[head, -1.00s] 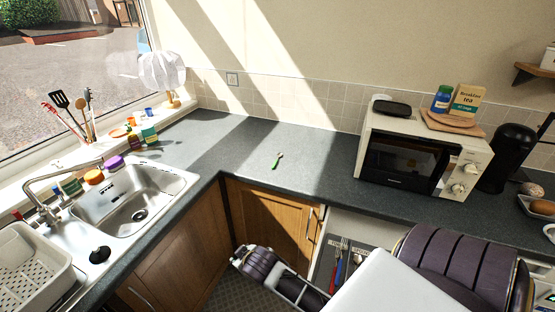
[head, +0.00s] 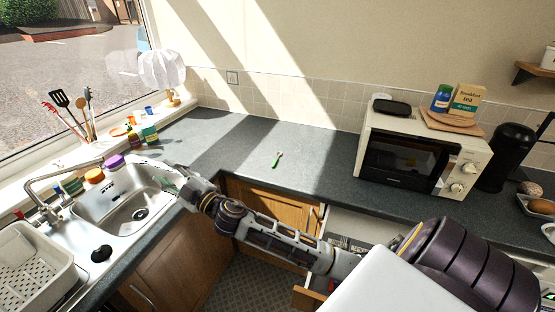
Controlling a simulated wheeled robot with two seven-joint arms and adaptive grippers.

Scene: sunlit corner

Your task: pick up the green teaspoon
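The green teaspoon (head: 276,160) lies on the dark worktop (head: 225,150), in front of the tiled wall. Its green handle points toward me and its pale bowl points away. My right arm reaches in from the lower right across the front of the worktop. My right gripper (head: 172,178) is over the right rim of the sink (head: 120,205), left of the teaspoon and well apart from it. The fingers are small and blurred against the sink, so their opening is unclear. My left gripper is out of view.
A microwave (head: 410,160) stands right of the teaspoon, with a tea box (head: 466,99) and blue jar (head: 441,98) on top. An open drawer (head: 352,226) is partly hidden under my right arm. Utensils (head: 82,112) stand by the window. Worktop around the teaspoon is clear.

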